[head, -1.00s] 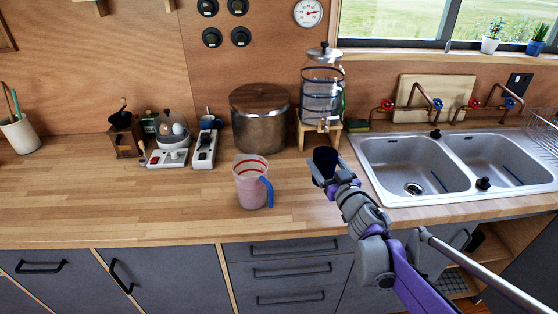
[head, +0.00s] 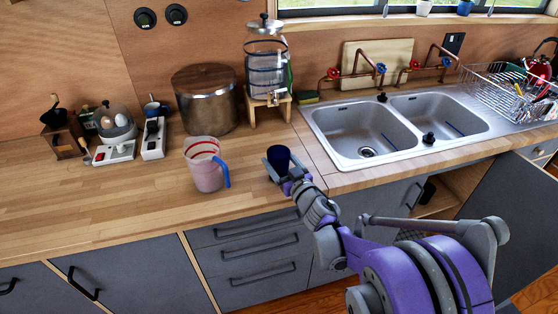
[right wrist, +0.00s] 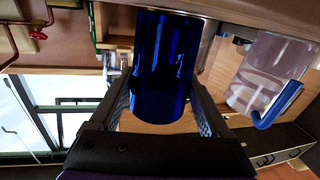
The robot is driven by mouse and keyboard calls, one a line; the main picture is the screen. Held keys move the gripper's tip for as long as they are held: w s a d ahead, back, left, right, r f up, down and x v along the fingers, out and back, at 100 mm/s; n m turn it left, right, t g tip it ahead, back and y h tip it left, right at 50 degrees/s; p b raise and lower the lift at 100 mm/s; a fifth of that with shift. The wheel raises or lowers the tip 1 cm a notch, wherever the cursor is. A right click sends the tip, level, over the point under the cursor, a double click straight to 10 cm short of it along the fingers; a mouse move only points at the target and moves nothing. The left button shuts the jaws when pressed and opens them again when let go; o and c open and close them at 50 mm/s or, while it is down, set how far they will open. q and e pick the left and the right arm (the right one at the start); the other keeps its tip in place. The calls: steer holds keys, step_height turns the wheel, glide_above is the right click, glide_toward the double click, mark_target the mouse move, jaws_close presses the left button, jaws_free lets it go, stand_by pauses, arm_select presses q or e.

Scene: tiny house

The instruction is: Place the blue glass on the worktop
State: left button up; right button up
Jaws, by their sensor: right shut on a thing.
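The dark blue glass (head: 279,157) is held in my right gripper (head: 283,174) above the front part of the wooden worktop (head: 120,205), right of the measuring jug. In the right wrist view the blue glass (right wrist: 165,65) sits between the two fingers of my right gripper (right wrist: 165,115), which are shut on it. The glass looks upright in the head view. Whether its base touches the worktop cannot be told. My left gripper is not in view.
A pink measuring jug (head: 204,170) with a blue handle stands close left of the glass. A drinks dispenser (head: 266,65) on a wooden stand and a large metal pot (head: 206,105) are behind. The double sink (head: 365,135) is at the right. The worktop's left front is clear.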

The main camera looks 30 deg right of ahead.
steer(key=shift+f, duration=0.1)
steer(key=shift+f, duration=0.15)
steer(key=o, duration=1.4)
steer(key=shift+s+r, duration=0.25)
steer(key=shift+r, duration=0.1)
steer(key=s+a+f+m+g+h, duration=0.1)
steer(key=s+m+g+h, duration=0.1)
steer(key=s, duration=0.5)
steer(key=s+f+m+g+h, duration=0.1)
steer(key=s+g+h, duration=0.15)
steer(key=s, duration=0.55)
steer(key=s+a+f+n+g+y, duration=0.1)
steer(key=s+a+f+g+y, duration=0.1)
steer(key=s+a+f+g, duration=0.2)
steer(key=s+a+f+n+g+y, duration=0.2)
steer(key=s+a+f, duration=0.4)
steer(key=s+a, duration=0.4)
steer(key=shift+s+f+g+y, duration=0.2)
steer(key=shift+s+g+y, duration=0.35)
steer(key=shift+g, duration=0.7)
